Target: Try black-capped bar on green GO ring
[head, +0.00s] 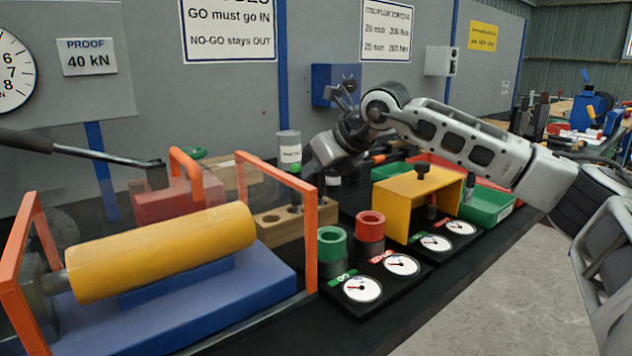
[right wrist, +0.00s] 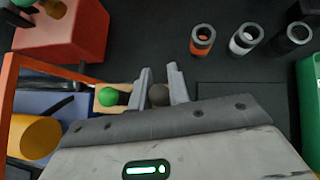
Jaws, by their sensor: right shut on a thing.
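My right gripper (head: 325,150) reaches in from the right, above the back of the bench near the wooden block (head: 268,237). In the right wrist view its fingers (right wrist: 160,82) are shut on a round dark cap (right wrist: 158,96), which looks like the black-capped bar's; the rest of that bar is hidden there. A green cap (right wrist: 107,97) sits just left of the fingers, by the wooden block. The green GO ring (head: 332,244) stands on a dark base at the front, with the red ring (head: 370,226) behind it to the right. Both rings look empty. My left gripper is not in view.
White dials (head: 362,289) lie in front of the rings. A yellow bridge (head: 420,192) and green tray (head: 486,206) stand to the right. An orange frame (head: 310,240) and yellow cylinder (head: 160,252) fill the left. Three open tubes (right wrist: 245,38) stand beyond my fingers in the wrist view.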

